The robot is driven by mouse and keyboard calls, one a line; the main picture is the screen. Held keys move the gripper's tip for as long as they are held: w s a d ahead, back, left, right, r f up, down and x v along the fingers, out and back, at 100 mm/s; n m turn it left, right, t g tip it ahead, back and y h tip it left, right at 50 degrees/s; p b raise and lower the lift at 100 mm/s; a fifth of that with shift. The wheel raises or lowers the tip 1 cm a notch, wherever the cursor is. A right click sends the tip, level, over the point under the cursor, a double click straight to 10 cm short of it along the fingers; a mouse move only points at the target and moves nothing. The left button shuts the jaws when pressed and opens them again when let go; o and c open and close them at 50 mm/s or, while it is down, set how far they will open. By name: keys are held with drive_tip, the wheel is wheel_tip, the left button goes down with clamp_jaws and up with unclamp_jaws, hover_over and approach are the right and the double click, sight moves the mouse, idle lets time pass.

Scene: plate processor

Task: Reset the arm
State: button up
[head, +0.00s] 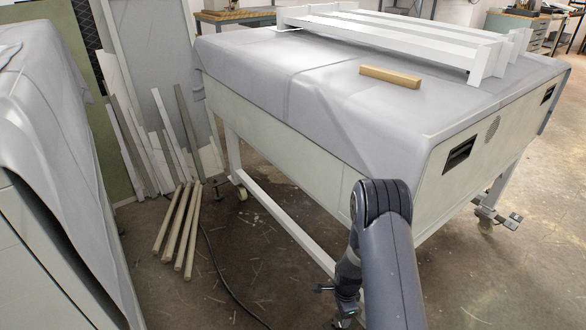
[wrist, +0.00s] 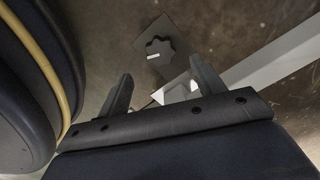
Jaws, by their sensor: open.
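My gripper (wrist: 162,90) is open in the wrist view, with its two dark fingers well apart and nothing between them. Behind the fingers there is a grey plate with a dark round knob (wrist: 160,49) and a white beam (wrist: 270,62). In the head view my dark arm reaches up in front of the covered table and bends down beside its near corner. My gripper (head: 338,308) hangs low there, partly hidden by my arm, below the table top.
A large table under a grey cover (head: 260,75) fills the centre and right. White beams (head: 400,38) and a wooden block (head: 390,77) lie on it. Wooden poles (head: 180,228) lie on the floor at left, near a cable. Another covered unit (head: 45,130) stands far left.

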sight(339, 321)
wheel_tip(339, 321, down, 7)
drive_tip(key=shift+r+b, duration=0.1)
drive_tip(key=shift+b, duration=0.9)
drive_tip(key=shift+r+n+p, duration=0.3)
drive_tip(key=shift+n+p, duration=0.05)
drive_tip(key=shift+n, duration=0.55)
drive_tip(key=n+p, duration=0.3)
drive_tip(key=n, duration=0.2)
drive_tip(key=shift+n, duration=0.3)
drive_tip(key=n+p, duration=0.1)
drive_tip(key=n, duration=0.2)
drive_tip(key=shift+p, duration=0.35)
drive_tip(key=shift+r+n, duration=0.25)
drive_tip(key=shift+n, duration=0.15)
wheel_tip(339, 321, up, 10)
drive_tip(key=p, duration=0.3)
drive_tip(key=shift+s, duration=0.15)
